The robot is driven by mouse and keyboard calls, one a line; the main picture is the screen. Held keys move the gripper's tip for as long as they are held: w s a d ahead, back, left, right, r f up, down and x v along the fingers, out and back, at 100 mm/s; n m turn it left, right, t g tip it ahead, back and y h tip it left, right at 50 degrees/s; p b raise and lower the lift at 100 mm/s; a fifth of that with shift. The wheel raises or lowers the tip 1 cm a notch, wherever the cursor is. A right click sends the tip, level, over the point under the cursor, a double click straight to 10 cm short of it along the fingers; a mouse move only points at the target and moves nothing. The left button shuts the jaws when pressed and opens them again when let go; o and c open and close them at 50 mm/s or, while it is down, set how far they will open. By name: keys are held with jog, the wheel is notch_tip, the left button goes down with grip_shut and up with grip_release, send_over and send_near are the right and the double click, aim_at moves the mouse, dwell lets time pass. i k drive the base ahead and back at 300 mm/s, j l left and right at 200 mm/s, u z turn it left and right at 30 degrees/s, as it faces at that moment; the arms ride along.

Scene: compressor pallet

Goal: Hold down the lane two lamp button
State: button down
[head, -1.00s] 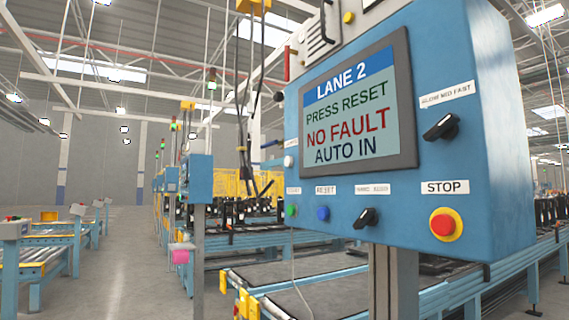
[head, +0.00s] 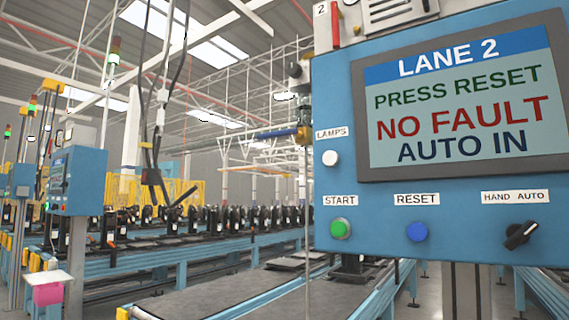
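The lane two control box (head: 450,190) is a blue panel filling the right of the head view. Its screen (head: 465,105) reads "LANE 2, PRESS RESET, NO FAULT, AUTO IN". The lamp button (head: 330,158) is a small white round button at the panel's left edge, below a "LAMPS" label (head: 331,133). Below it are a green START button (head: 340,229) and a blue RESET button (head: 416,232). A black HAND AUTO switch (head: 521,235) is at the lower right. My gripper is not in the view.
A grey post (head: 466,290) holds the box up. Conveyors (head: 225,285) with dark parts (head: 250,217) run behind it. Another blue control box (head: 78,180) stands at the left, with a pink box (head: 48,293) low beside its post. Cables (head: 155,120) hang left of the panel.

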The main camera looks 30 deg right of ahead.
aim_at(330, 158)
jog(key=i+j, duration=0.1)
jog(key=j, duration=0.2)
jog(key=i+j+z, duration=0.15)
jog(key=j, duration=0.2)
jog(key=i+j, duration=0.1)
jog(key=j, duration=0.2)
jog(key=i+j+z, duration=0.1)
jog(key=j, duration=0.25)
